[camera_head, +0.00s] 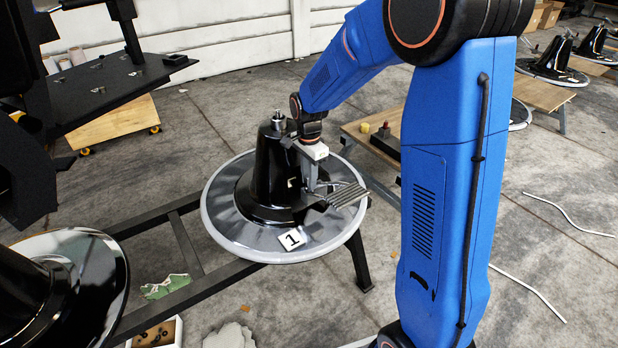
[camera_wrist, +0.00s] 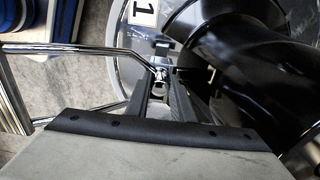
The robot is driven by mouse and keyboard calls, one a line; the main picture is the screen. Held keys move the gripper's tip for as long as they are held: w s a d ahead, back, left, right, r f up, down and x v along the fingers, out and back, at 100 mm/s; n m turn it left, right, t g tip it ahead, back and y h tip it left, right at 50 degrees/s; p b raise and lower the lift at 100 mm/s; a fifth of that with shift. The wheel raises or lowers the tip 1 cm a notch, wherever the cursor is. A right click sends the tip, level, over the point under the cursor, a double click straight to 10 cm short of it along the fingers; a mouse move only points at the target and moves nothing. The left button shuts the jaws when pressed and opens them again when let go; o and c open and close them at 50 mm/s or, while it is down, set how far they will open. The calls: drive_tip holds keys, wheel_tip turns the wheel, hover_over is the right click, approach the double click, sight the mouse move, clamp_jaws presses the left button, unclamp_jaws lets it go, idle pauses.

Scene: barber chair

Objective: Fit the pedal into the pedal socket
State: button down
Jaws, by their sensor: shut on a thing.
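The pedal (camera_head: 346,194) has a ribbed metal footplate and a bent chrome rod (camera_wrist: 100,49). My gripper (camera_head: 313,188) is shut on the rod near its inner end; its fingers (camera_wrist: 163,82) also show in the wrist view. The footplate points right, away from the black chair base (camera_head: 268,172), and hangs above the round grey rim plate (camera_head: 232,232). The base also fills the right of the wrist view (camera_wrist: 250,65). The rod's inner end is close to the base's lower side. The pedal socket is not clearly visible, so I cannot tell whether the rod is in it.
A white tag marked 1 (camera_head: 292,239) lies on the rim plate. The base stands on a dark metal frame (camera_head: 190,250). Another black base (camera_head: 30,300) is at the lower left. A wooden bench (camera_head: 358,135) stands behind my arm.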

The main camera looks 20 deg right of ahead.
drive_tip(key=c, duration=1.5)
unclamp_jaws()
drive_tip(key=shift+o, duration=0.2)
drive_tip(key=shift+r, duration=3.95)
